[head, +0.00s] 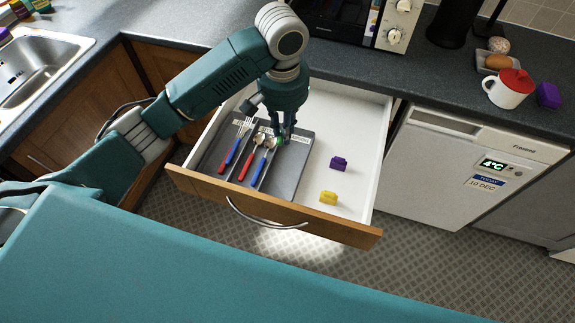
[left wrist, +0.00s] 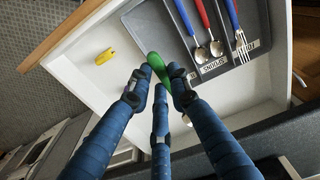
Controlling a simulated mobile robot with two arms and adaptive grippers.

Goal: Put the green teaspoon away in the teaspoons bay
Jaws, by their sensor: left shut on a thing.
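My left gripper (head: 284,138) is over the back part of the open drawer, pointing down at the grey cutlery tray (head: 290,172). Its fingers (left wrist: 158,86) are shut on the green teaspoon (left wrist: 158,66), whose green handle end shows between them in the left wrist view. Most of the teaspoon is hidden by the fingers. The teaspoon is over or at the tray's rightmost bay; I cannot tell whether it touches the floor. That bay looks otherwise empty. The bay beside it holds a blue-handled spoon (head: 264,165) and a red-handled spoon (head: 247,162). My right gripper is out of view.
Forks (head: 236,147) lie in the tray's left bay.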

